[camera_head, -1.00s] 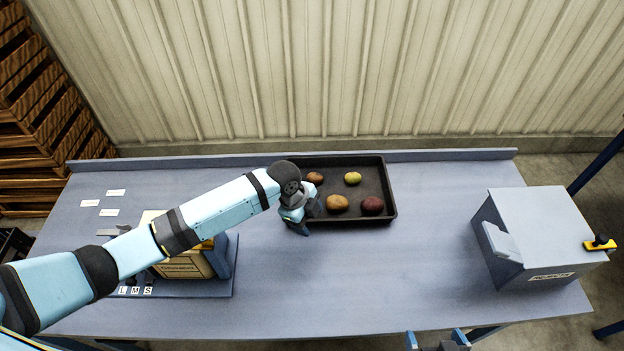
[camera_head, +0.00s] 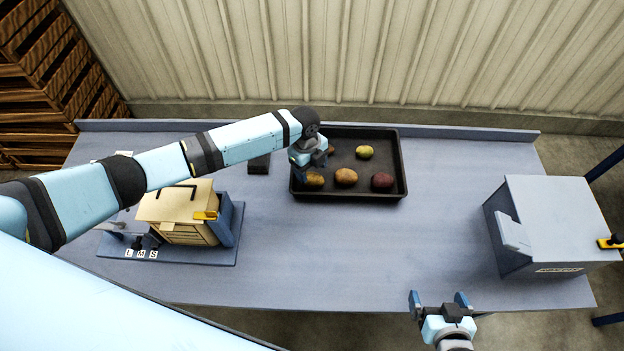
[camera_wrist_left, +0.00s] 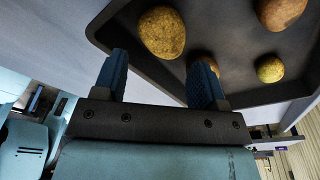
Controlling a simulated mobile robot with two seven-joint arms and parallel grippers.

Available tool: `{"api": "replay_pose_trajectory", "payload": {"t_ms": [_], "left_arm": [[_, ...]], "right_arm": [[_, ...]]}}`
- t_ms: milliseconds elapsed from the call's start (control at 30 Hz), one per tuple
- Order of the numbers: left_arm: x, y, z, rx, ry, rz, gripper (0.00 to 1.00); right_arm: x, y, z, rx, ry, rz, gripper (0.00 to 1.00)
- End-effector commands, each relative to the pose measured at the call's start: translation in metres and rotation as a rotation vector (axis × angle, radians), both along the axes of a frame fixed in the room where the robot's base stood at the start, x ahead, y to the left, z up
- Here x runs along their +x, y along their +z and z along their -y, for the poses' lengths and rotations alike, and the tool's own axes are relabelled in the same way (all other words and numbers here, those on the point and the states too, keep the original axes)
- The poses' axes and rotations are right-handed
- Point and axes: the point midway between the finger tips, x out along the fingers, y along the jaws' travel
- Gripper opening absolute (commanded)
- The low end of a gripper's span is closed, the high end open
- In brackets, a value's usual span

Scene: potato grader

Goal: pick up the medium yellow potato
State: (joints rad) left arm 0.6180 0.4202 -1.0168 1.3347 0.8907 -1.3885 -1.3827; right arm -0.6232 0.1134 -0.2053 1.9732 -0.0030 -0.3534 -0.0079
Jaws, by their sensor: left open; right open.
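A speckled yellow potato (camera_head: 314,180) lies at the near left of the dark tray (camera_head: 398,160); it looks large in the left wrist view (camera_wrist_left: 162,32). A smaller yellow-green potato (camera_head: 364,152) lies farther back and also shows in the wrist view (camera_wrist_left: 270,68). I cannot tell for sure which is the medium one. My left gripper (camera_head: 312,162) is open and empty over the tray's left side. In the wrist view its fingers (camera_wrist_left: 160,85) point towards the tray, with the speckled potato beyond them. My right gripper (camera_head: 438,301) is open and empty at the table's front edge.
A tan potato (camera_head: 346,177), a red potato (camera_head: 382,181) and a partly hidden brown potato (camera_head: 330,149) share the tray. A wooden box (camera_head: 178,206) stands left, a grey lidded box (camera_head: 562,220) right. The table's front middle is clear.

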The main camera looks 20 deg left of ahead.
Motion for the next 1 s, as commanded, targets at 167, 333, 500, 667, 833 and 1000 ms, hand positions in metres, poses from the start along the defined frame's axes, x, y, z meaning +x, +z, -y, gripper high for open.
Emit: {"api": "replay_pose_trajectory", "payload": {"t_ms": [167,333,500,667,833,1000], "left_arm": [[0.001,-0.019,0.0,0.0,0.0,0.0,0.65],[0.002,-0.043,-0.001,0.0,0.0,0.0,0.65],[0.001,-0.053,0.001,0.0,0.0,0.001,0.65],[0.001,-0.051,0.002,0.0,0.001,0.001,0.65],[0.001,-0.051,0.002,0.0,0.0,0.001,0.36],[0.001,-0.051,0.002,0.0,0.0,0.001,0.36]], "right_arm": [[0.0,-0.016,0.0,-0.009,0.014,0.006,1.0],[-0.001,-0.039,0.0,-0.014,0.029,0.004,1.0],[-0.001,-0.046,-0.004,-0.009,0.033,0.0,1.0],[0.0,-0.042,-0.005,-0.006,0.033,0.003,1.0],[0.001,-0.039,-0.006,-0.004,0.033,0.008,1.0],[0.001,-0.039,-0.006,-0.004,0.033,0.008,1.0]]}}
